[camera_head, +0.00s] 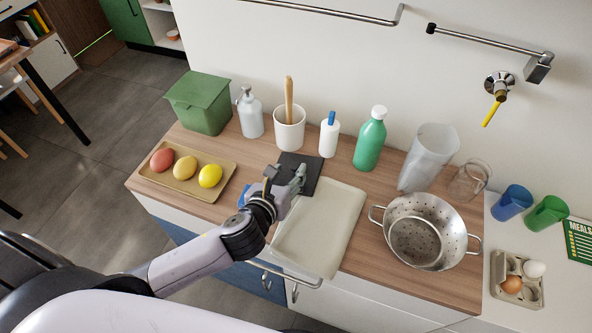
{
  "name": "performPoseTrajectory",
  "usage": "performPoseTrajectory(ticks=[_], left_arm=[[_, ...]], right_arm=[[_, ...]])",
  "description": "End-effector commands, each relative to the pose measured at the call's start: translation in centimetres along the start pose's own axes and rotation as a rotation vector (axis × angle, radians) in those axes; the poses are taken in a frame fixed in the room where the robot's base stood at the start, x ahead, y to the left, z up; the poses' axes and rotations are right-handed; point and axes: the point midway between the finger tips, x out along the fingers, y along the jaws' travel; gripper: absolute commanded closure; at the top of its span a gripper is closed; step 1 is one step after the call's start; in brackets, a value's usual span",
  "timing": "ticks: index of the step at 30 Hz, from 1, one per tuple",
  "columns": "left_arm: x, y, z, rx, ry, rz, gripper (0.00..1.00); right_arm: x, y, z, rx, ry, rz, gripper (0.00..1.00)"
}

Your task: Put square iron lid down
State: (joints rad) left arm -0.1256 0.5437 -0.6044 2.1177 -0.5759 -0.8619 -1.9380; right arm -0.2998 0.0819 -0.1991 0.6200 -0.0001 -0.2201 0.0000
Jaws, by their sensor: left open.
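A dark, flat square piece (312,166), which looks like the square iron lid, lies on the wooden counter behind the cream cloth. My left gripper (297,178) reaches in from the left and is over the front part of this dark square, covering some of it. The gripper is open. I cannot tell whether its fingers touch the square. My right gripper is not in view.
A tray (226,186) with three fruits or eggs lies left, and a colander (425,230) right. A white crock (289,128), a white bottle (329,135) and a green bottle (370,140) stand behind.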

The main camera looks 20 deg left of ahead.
Motion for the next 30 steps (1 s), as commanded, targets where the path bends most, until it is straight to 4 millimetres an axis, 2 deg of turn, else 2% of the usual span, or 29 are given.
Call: performPoseTrajectory(ticks=[3, 6, 14, 30], left_arm=[[1.6, 0.0, 0.1, 0.0, -0.001, 0.001, 0.58], [2.3, 0.0, 0.1, 0.002, -0.001, 0.001, 0.58], [2.4, 0.0, -0.1, 0.002, 0.0, 0.0, 0.59], [2.4, 0.0, -0.1, 0.002, 0.0, 0.0, 0.95]], right_arm=[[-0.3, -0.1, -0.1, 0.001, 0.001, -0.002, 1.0], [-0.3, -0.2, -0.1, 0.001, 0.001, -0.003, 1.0], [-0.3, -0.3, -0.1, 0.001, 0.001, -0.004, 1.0], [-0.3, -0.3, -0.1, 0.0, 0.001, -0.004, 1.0]])
